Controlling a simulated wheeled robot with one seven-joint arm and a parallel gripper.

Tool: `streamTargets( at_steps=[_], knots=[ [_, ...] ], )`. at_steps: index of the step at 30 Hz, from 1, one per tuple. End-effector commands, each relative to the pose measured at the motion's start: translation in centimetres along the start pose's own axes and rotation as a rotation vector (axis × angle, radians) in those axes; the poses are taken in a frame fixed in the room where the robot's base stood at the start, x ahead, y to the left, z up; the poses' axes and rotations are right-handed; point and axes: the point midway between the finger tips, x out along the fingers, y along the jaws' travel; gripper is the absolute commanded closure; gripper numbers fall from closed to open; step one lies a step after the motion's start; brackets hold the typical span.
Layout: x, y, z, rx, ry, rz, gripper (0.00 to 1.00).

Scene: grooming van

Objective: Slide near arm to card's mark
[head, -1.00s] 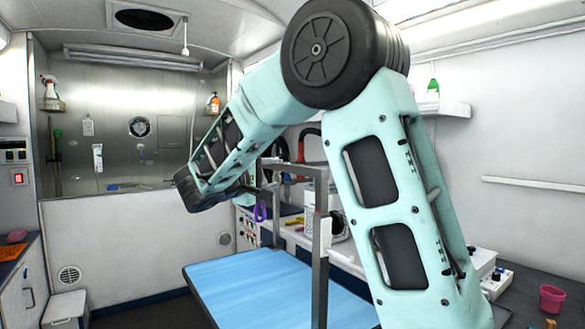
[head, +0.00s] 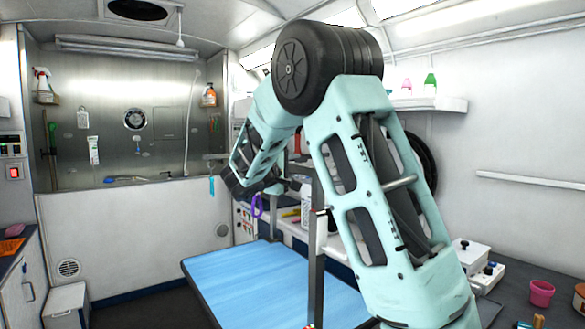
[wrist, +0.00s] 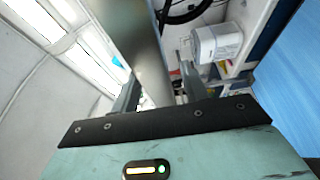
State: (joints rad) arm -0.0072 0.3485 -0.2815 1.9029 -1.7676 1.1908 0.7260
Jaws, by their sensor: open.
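The grooming table (head: 262,285) has a blue top. A grey upright post (head: 316,255) stands at its near side; its upper part is behind my arm. A purple loop (head: 257,205) and a blue strap (head: 211,185) hang above the table's far end. I cannot tell whether the bar lies inside the jaws. I cannot make out the card's mark.
A counter along the right wall holds a pink cup (head: 541,293) and a white box (head: 472,253). A shelf (head: 430,103) with bottles is above. A white container (wrist: 217,42) is near my gripper in the wrist view. Floor left of the table is clear.

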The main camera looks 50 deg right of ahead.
Motion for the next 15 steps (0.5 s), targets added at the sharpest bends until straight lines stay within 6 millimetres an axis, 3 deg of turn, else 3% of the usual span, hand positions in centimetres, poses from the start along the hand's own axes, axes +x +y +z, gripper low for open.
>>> streamTargets(
  at_steps=[1, 6, 11, 15],
  knots=[
    [0.0, 0.0, 0.0, 0.0, 0.0, 0.0, 0.55],
    [0.0, 0.0, 0.0, 0.0, 0.0, 0.0, 1.0],
    [0.0, 0.3, 0.0, 0.001, 0.0, 0.0, 1.0],
    [-0.1, 3.0, 0.0, 0.009, 0.0, 0.004, 1.0]
  ],
)
